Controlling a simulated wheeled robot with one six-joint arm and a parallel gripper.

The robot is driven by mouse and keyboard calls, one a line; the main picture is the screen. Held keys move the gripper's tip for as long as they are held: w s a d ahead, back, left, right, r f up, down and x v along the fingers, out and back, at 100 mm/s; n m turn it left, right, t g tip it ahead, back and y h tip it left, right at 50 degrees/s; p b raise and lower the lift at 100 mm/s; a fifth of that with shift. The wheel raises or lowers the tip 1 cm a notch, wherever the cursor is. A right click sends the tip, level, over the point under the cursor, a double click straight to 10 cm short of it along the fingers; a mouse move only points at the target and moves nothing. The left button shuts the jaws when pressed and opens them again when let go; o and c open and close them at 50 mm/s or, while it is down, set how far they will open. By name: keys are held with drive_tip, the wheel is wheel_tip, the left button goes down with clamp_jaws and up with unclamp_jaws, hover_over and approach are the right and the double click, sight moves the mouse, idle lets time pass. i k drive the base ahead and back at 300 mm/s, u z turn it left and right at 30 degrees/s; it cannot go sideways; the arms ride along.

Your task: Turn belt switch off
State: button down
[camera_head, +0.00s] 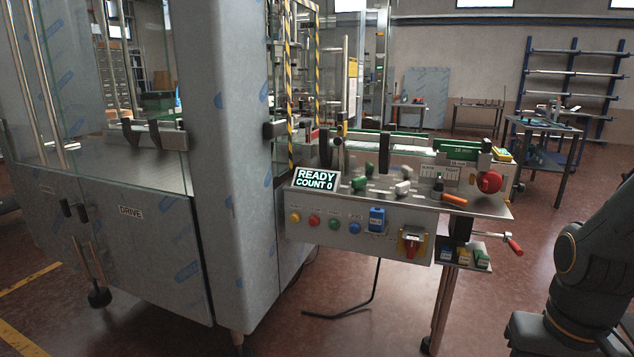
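A control panel (310,251) faces me on the front of a metal machine bench. I cannot tell which of these is the belt switch, as the labels are too small to read. A display (316,180) above the buttons reads "READY COUNT 0". My gripper is out of view; only part of my arm shows at the right edge.
A large machine cabinet marked "DRIVE" (130,212) stands at the left. The bench top (470,204) holds an orange-handled tool (454,200) and a red knob (489,181). Open floor lies in front.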

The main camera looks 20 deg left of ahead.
sight(411, 247)
drive_tip(key=z, duration=1.9)
drive_tip(key=k, duration=0.9)
drive_tip(key=u, duration=1.85)
drive_tip(key=i, duration=0.5)
